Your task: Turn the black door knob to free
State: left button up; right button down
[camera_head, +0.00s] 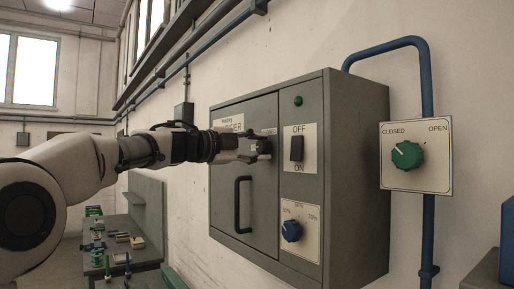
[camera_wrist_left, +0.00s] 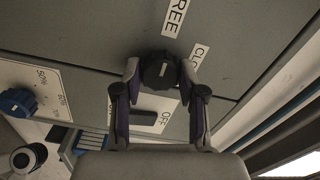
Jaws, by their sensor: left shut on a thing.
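The black door knob (camera_wrist_left: 158,72) sits on the grey cabinet door (camera_head: 258,195). In the left wrist view it is between the two fingers of my left gripper (camera_wrist_left: 158,85), which is shut on it. A FREE label (camera_wrist_left: 174,18) and a partly cut label starting CLO (camera_wrist_left: 198,56) are on the door close by. In the head view my left gripper (camera_head: 258,149) reaches the door from the left and hides most of the knob. The knob's exact pointer direction is hard to tell. My right gripper is out of view.
The cabinet also carries a black OFF/ON switch (camera_head: 297,148), a blue dial (camera_head: 291,231), a green lamp (camera_head: 298,101) and a black door handle (camera_head: 243,204). A green CLOSED/OPEN knob (camera_head: 407,155) is on a plate to the right. A bench (camera_head: 140,252) with small items stands lower left.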

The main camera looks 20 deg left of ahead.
pick_arm(q)
jog(key=o, duration=1)
jog(key=shift+r, duration=0.1)
jog(key=shift+o, duration=0.7)
jog(key=shift+w+d, duration=0.1)
jog(key=shift+d, duration=0.05)
jog(key=v, duration=0.7)
